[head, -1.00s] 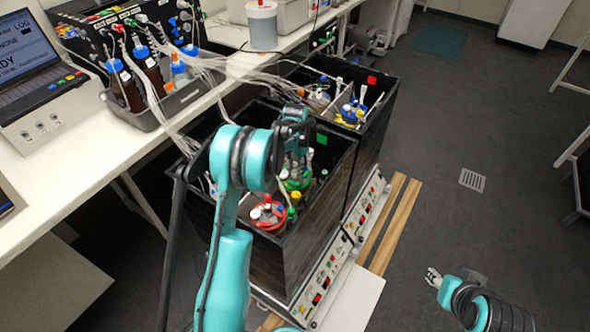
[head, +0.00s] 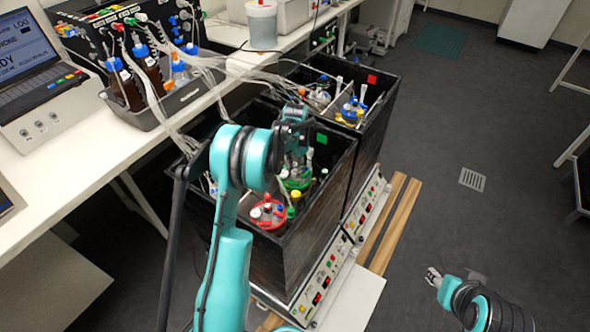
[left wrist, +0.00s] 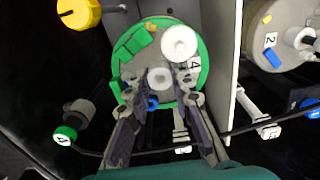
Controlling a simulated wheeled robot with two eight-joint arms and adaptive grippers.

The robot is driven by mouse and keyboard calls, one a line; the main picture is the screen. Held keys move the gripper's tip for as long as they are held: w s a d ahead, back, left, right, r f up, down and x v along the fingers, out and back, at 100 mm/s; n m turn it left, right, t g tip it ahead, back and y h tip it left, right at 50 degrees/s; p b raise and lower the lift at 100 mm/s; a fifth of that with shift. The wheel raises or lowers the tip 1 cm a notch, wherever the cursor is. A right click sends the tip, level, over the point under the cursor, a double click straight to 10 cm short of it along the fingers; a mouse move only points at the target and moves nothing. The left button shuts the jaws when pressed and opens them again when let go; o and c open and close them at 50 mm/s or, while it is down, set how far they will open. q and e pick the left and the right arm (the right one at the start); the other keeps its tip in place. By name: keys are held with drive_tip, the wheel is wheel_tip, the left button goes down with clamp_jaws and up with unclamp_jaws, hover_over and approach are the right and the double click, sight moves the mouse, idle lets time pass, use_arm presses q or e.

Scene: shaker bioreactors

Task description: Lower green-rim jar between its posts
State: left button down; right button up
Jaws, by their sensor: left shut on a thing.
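The green-rim jar (head: 297,183) is inside the near black box, behind the red-rim jar. In the left wrist view its round green-rimmed lid (left wrist: 202,88) carries a "4" label, a green block and white caps. My left gripper (head: 294,160) reaches down into the box from above. In the left wrist view its two fingers (left wrist: 158,88) are shut on the green-rim jar at its lid. The jar's lower body is hidden, and I cannot make out its posts or its height above the floor. My right gripper (head: 433,277) is open and empty over the floor at right.
The red-rim jar (head: 267,213) stands close in front. A pale divider (left wrist: 228,60) separates the green-rim jar from a jar labelled "2" (left wrist: 285,35). A yellow knob (left wrist: 78,13) and a green-capped part (left wrist: 65,134) lie nearby. The box wall (head: 325,205) is close at right.

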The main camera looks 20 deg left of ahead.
sight(295, 176)
use_arm(q)
drive_tip(key=shift+f+b, duration=1.3)
drive_tip(key=shift+f, duration=0.5)
idle(0.8)
drive_tip(key=c, duration=1.3)
unclamp_jaws()
drive_tip(key=shift+o, duration=0.2)
wheel_tip(295, 176, up, 8)
